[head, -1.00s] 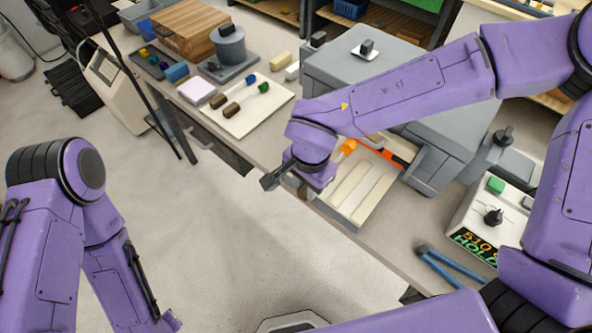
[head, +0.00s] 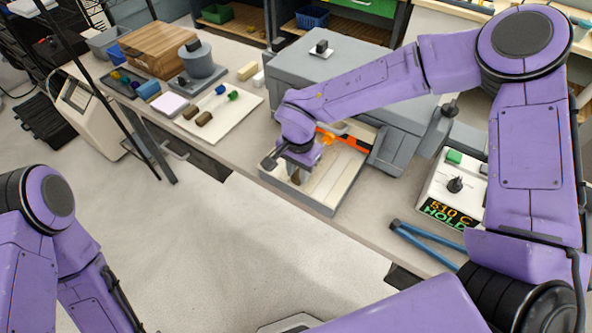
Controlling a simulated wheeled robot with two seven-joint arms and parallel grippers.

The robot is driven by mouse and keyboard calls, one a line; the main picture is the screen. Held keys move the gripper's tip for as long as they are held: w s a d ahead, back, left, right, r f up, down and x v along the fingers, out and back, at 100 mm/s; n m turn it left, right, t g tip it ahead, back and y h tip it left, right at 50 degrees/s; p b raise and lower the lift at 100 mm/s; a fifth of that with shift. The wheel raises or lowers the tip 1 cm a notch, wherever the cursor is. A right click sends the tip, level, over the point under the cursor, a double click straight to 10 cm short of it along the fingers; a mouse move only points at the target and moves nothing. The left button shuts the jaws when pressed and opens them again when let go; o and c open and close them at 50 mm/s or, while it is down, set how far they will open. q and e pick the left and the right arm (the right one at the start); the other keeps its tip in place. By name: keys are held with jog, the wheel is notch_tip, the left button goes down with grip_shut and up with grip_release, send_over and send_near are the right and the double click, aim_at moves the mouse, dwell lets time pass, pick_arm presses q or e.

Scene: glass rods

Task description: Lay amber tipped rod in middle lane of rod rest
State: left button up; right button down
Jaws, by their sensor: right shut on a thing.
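The rod rest (head: 337,206) is a shallow tray with pale parallel ridges, on the bench in front of the grey furnace. My right gripper (head: 292,168) is over its left part, shut on the amber tipped rod. The rod's brown end (head: 296,179) shows just below the jaws, and its amber tip (head: 323,140) shows beyond my wrist, toward the furnace. My wrist hides the rod's middle and part of the lanes. I cannot tell whether the rod touches the rest or which lane it is over. My left gripper is outside the picture; only its arm shows at lower left.
A white board (head: 225,121) holds rods with blue and green tips, left of the rest. The grey furnace (head: 335,85) stands behind, with an orange-red strip (head: 352,145) at its front. A control box (head: 450,190) and blue tongs (head: 425,240) lie to the right.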

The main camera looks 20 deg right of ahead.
jog(key=shift+w+f, duration=0.25)
jog(key=shift+w, duration=0.25)
jog(key=shift+s+p, duration=0.35)
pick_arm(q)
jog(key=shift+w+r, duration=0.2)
pick_arm(e)
jog(key=shift+f, duration=0.1)
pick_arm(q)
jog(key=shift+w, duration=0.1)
pick_arm(e)
jog(key=shift+w, duration=0.15)
jog(key=c, duration=0.8)
grip_release()
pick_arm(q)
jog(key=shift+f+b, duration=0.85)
pick_arm(e)
notch_tip(320, 180, up, 11)
jog(key=shift+f, duration=0.2)
